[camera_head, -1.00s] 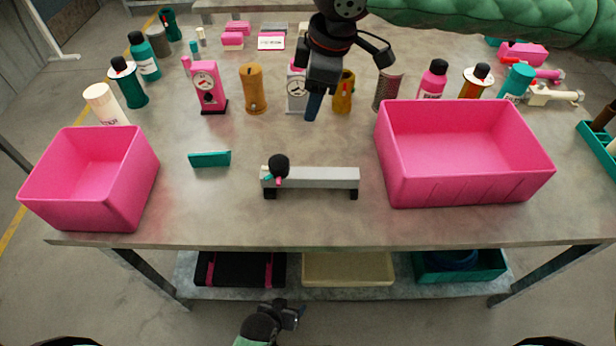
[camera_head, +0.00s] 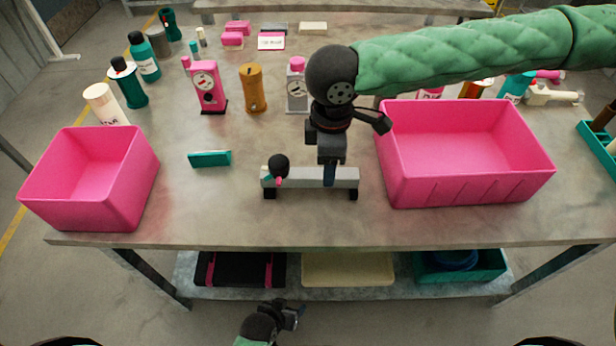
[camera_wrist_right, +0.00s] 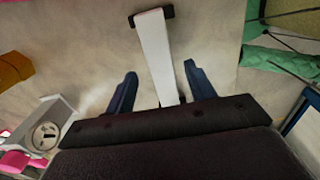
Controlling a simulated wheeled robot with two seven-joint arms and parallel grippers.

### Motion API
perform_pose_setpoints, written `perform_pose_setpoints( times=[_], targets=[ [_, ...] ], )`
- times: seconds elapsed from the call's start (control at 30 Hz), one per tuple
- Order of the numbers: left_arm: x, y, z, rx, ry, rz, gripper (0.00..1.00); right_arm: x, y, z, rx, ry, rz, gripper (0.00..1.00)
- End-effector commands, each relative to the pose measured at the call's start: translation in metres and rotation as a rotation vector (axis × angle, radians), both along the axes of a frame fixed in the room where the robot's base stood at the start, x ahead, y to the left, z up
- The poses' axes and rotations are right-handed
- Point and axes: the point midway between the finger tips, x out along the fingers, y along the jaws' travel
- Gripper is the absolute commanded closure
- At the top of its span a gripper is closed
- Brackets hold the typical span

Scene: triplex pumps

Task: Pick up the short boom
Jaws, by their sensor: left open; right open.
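The short boom, which I take to be the pale grey bar with black feet (camera_head: 303,184), lies left to right on the table. In the right wrist view the bar (camera_wrist_right: 157,52) runs between my open fingers, with a gap on each side. My right gripper (camera_head: 329,176) points down at the bar's right half; its fingers (camera_wrist_right: 160,88) straddle the bar without closing on it. A dark round knob with pink and teal bits (camera_head: 278,167) shows at the bar's left end. My left gripper (camera_head: 296,314) is low in front of the table, open and empty.
A large pink bin (camera_head: 470,190) stands close right of the bar, a smaller pink bin (camera_head: 75,205) at far left. A teal block (camera_head: 209,159) lies between. Behind stand a pink gauge (camera_head: 207,87), an orange cylinder (camera_head: 253,88) and a pale gauge (camera_head: 297,87).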

Motion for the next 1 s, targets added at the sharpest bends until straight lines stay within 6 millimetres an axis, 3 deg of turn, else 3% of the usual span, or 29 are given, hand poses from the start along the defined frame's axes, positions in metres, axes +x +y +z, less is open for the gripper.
perform_pose_setpoints(
  times=[0.33,0.67,0.93,1.0],
  targets=[
    [0.0,0.0,0.0,0.0,0.0,0.0,0.41,-0.002,-0.001,-0.043,-0.001,0.002,0.001,0.45],
    [0.0,0.0,0.0,0.0,0.0,0.0,0.41,-0.002,-0.002,-0.049,0.0,0.001,0.0,0.45],
    [0.0,0.0,0.0,0.0,0.0,0.0,0.41,-0.001,-0.002,-0.049,0.0,0.001,0.0,0.96],
    [0.0,0.0,0.0,0.0,0.0,0.0,0.41,-0.001,-0.001,-0.049,0.001,0.0,0.0,1.0]
  ],
)
